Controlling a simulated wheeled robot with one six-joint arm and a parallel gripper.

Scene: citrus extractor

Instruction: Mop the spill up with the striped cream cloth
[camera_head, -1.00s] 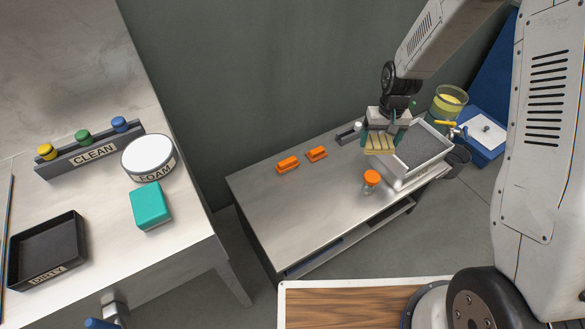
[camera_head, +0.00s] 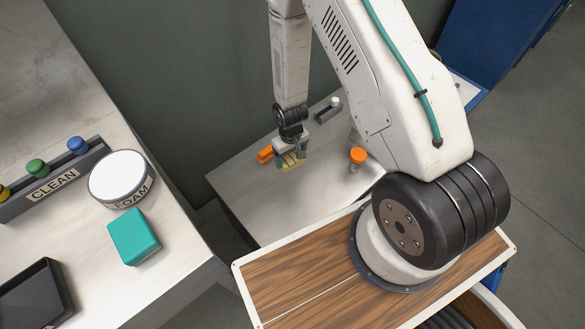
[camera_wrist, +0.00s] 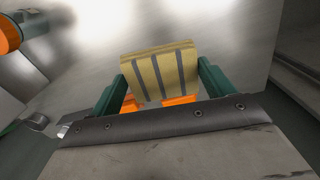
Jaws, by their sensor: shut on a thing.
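My gripper (camera_head: 289,160) is shut on the striped cream cloth (camera_head: 292,164), which is over the left part of the low steel table. In the wrist view the folded cloth (camera_wrist: 158,72), cream-yellow with grey stripes, sits between the green fingers of my gripper (camera_wrist: 163,85). I cannot tell whether the cloth touches the table. No spill shows clearly in either view now; the arm hides part of the table.
An orange-capped jar (camera_head: 357,157) stands to the right. On the left bench are a foam tub (camera_head: 121,178), a teal sponge (camera_head: 134,236), a dark tray (camera_head: 35,296) and a CLEAN rack (camera_head: 55,185).

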